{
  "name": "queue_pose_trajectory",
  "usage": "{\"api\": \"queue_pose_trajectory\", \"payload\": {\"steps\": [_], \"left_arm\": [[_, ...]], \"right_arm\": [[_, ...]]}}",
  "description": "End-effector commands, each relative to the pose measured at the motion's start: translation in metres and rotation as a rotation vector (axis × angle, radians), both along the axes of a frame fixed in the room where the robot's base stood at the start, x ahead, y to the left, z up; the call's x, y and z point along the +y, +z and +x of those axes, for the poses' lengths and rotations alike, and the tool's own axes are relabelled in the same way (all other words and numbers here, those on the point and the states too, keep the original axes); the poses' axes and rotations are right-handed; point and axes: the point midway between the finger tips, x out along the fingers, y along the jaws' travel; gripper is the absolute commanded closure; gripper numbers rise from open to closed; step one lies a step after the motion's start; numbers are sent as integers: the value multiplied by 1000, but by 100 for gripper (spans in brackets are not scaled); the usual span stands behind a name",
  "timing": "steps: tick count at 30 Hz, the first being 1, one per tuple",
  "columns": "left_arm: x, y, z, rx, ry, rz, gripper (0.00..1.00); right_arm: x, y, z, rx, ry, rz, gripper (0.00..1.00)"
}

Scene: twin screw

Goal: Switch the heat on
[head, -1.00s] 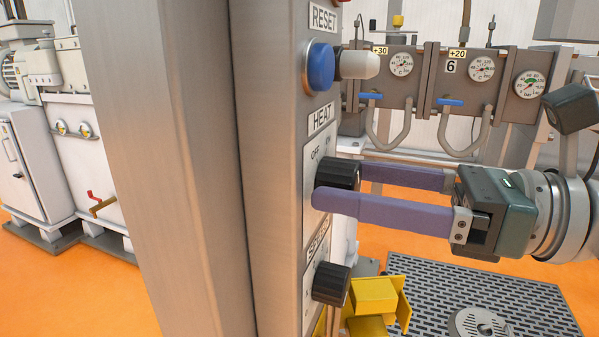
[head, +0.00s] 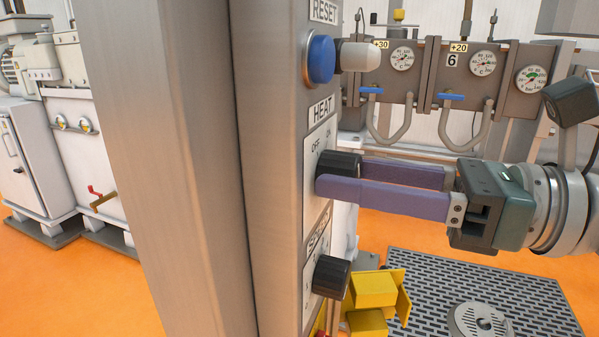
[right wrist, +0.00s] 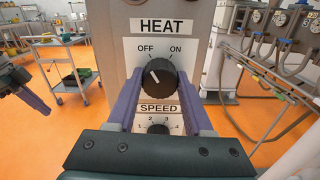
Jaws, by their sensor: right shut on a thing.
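The HEAT knob (head: 345,163) is a black rotary knob on the grey panel post, and shows face-on in the right wrist view (right wrist: 159,78). Its white mark points up and left, toward OFF; ON is printed at the upper right. My right gripper (head: 345,179) is shut on the knob, with one purple finger on each side of it. The fingers also flank the knob in the right wrist view (right wrist: 160,100). At the left edge of that view, part of my left gripper (right wrist: 36,100) shows with a purple finger; its opening cannot be told.
Above HEAT is a blue RESET button (head: 320,62) with a pale rounded piece beside it. Below is a black SPEED knob (head: 331,276). Gauges (head: 485,63) and hoses stand behind on the right. A yellow box (head: 374,290) sits below the post.

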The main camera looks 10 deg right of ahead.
Motion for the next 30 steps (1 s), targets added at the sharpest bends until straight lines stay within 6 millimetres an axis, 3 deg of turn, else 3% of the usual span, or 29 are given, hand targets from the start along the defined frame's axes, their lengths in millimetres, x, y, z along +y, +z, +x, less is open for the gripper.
{"api": "queue_pose_trajectory", "payload": {"steps": [14,30], "left_arm": [[0,4,0,0,1,0,100],[-3,22,0,-1,7,-10,100]], "right_arm": [[0,0,0,88,-1,58,100],[0,1,0,485,-1,325,100]]}}
